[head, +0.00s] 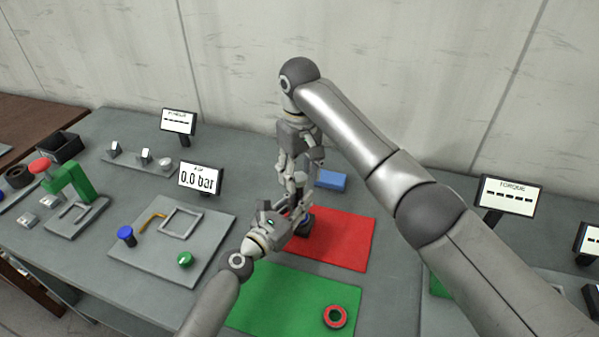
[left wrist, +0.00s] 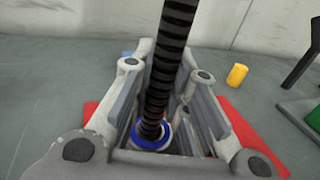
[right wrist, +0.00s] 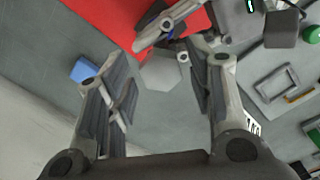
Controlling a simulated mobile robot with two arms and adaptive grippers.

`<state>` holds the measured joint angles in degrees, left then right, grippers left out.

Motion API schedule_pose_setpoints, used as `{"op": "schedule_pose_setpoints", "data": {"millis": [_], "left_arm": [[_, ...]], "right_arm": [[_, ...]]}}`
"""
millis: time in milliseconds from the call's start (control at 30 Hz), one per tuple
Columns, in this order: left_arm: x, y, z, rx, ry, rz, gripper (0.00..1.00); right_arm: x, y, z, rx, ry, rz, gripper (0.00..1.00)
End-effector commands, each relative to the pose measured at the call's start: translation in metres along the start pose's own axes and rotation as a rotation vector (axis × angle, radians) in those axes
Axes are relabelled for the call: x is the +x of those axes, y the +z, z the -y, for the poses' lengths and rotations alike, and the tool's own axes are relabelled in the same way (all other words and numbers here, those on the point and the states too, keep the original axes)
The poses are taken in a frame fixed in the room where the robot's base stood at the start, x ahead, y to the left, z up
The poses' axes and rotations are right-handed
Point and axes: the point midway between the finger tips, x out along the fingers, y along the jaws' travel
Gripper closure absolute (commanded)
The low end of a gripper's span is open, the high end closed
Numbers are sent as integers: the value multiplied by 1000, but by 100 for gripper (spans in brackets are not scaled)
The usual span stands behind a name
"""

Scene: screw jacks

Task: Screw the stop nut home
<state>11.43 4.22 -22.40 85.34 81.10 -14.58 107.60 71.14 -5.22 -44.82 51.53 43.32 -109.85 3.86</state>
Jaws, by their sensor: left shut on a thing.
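The jack stands on the red mat (head: 340,238). In the left wrist view its dark threaded screw (left wrist: 170,55) rises upright, with a blue ring (left wrist: 152,140) around its foot. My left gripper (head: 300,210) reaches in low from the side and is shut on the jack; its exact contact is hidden. My right gripper (head: 292,190) points down above the jack. In the right wrist view its fingers (right wrist: 160,90) are wide apart, with a pale grey hexagonal piece (right wrist: 163,72) showing between them. I cannot tell whether that piece is the stop nut, or that the fingers touch it.
A red ring (head: 336,316) lies on the green mat (head: 275,300). A blue block (head: 331,180) lies behind the red mat. A yellow cylinder (left wrist: 237,75) stands nearby. A fixture plate (head: 170,240) is at left; a torque display (head: 508,196) stands at right.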

Motion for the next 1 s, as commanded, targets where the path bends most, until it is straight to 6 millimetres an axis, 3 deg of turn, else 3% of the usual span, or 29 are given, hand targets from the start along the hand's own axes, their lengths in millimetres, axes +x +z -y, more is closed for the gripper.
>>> {"op": "schedule_pose_setpoints", "data": {"millis": [433, 800, 1000], "left_arm": [[0, 0, 0, -1, 0, 0, 100], [0, 0, 0, -1, 1, 0, 100], [0, 0, 0, -1, 1, 0, 100]], "right_arm": [[-8, 0, 1, -3, -1, 0, 43], [-80, -1, -1, -3, 4, -1, 43], [-107, 0, -1, -1, 2, 1, 43]]}}
